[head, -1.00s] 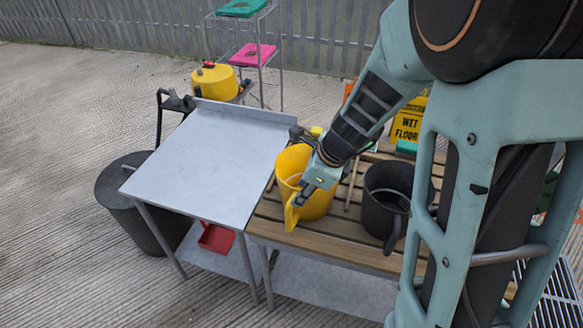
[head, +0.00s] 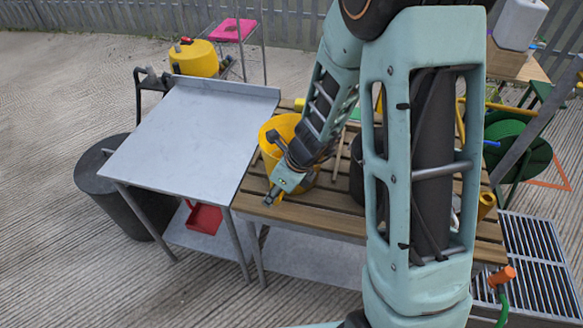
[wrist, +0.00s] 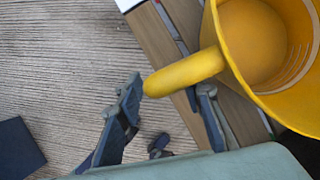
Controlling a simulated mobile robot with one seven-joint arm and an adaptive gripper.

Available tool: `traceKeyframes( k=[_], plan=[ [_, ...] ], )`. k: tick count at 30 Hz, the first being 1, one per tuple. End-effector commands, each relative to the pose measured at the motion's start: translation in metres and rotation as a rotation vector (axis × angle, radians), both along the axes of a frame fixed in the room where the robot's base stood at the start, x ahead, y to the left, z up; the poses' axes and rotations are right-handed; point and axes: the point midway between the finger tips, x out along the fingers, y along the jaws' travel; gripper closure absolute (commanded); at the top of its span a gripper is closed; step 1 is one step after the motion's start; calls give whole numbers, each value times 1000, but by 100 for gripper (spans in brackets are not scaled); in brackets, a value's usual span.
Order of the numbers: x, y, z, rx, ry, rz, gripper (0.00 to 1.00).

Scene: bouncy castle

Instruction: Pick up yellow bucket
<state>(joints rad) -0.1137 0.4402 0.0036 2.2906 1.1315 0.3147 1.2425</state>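The yellow bucket (head: 277,131) stands upright on the slatted wooden bench (head: 325,222), partly hidden behind my arm. My gripper (head: 272,196) is at the bucket's near side, low by the bench's front edge. In the wrist view the bucket (wrist: 262,45) fills the upper right, showing its open inside and its rounded yellow handle. My gripper (wrist: 168,92) is open there, with its two fingers spread apart. The handle reaches across the space near the fingertips. I cannot tell whether it touches a finger.
A grey metal table (head: 195,130) adjoins the bench on the left. A black bucket (head: 357,172) is mostly hidden behind my arm. A dark bin (head: 105,195) stands left, a red tray (head: 203,217) lies below, and a metal grate (head: 540,255) is at right.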

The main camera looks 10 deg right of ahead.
Motion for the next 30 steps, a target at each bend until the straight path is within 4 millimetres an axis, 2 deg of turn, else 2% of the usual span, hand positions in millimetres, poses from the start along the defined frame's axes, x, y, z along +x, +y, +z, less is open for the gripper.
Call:
traceKeyframes(
  k=[2, 10, 19, 30],
  plan=[
    [1, 2, -8, 0, 1, -2, 66],
    [2, 3, -7, 0, 0, -1, 67],
    [2, 3, -7, 0, 0, -1, 100],
    [3, 3, -7, 0, -2, -1, 100]
  ],
)
